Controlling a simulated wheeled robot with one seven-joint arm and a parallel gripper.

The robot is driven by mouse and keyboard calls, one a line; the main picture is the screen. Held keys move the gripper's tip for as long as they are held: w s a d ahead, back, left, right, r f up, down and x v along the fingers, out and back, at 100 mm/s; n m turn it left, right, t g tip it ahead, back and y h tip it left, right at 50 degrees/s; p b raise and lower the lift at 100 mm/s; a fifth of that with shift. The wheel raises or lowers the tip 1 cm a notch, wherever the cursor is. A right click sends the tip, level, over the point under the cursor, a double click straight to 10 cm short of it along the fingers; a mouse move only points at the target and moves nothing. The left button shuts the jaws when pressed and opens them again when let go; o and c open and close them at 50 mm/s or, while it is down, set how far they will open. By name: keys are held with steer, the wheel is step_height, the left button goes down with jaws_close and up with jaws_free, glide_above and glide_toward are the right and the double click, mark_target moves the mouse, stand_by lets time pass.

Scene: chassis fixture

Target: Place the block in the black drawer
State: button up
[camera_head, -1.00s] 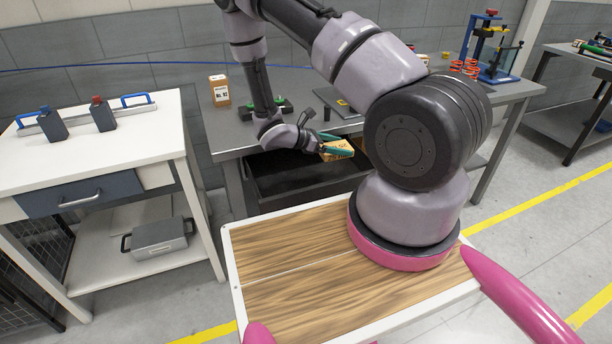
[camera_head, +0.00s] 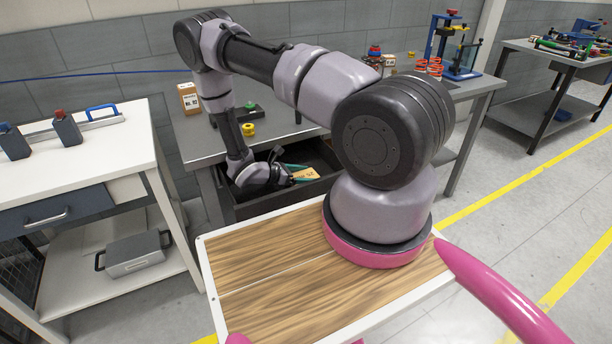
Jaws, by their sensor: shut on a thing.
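The block (camera_head: 307,174) is a small tan, wood-coloured piece. My gripper (camera_head: 296,173) has green fingers and is shut on it. The black drawer (camera_head: 248,208) is pulled open under the grey workbench. In the head view my gripper and the block are over the drawer's opening, low, at about rim height or within it. I cannot tell whether the block touches the drawer's floor.
The grey workbench (camera_head: 190,135) bears a labelled tan box (camera_head: 188,98), a yellow part (camera_head: 248,129) and a blue press (camera_head: 462,65). A white table (camera_head: 70,170) with a blue drawer (camera_head: 55,208) stands left. Grey floor is clear at right.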

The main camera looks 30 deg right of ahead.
steer(key=shift+f, duration=0.15)
steer(key=o, duration=1.1)
steer(key=shift+o, duration=0.2)
